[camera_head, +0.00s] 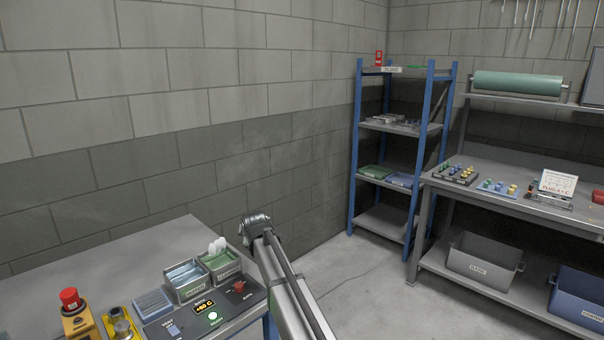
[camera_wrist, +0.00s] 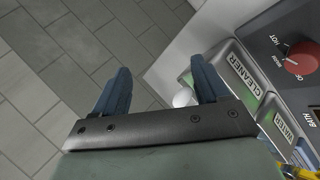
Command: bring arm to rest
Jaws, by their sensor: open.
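My gripper (camera_wrist: 160,78) shows in the wrist view as two blue fingers set wide apart, with nothing held between them. Below it lie the floor and the bench edge. The tray labelled CLEANER (camera_wrist: 238,72) is at its right finger, and a white rounded piece (camera_wrist: 182,97) shows below, between the fingers. In the head view my arm (camera_head: 285,280) rises from the bottom beside the right end of the bench (camera_head: 150,245). I cannot make out the fingers there.
On the bench are the cleaner tray (camera_head: 221,262) with white pieces standing in it, another tray (camera_head: 186,279), a control panel (camera_head: 210,308) and a red stop button (camera_head: 69,298). A blue-framed shelf (camera_head: 385,170) and workbench (camera_head: 520,205) stand right.

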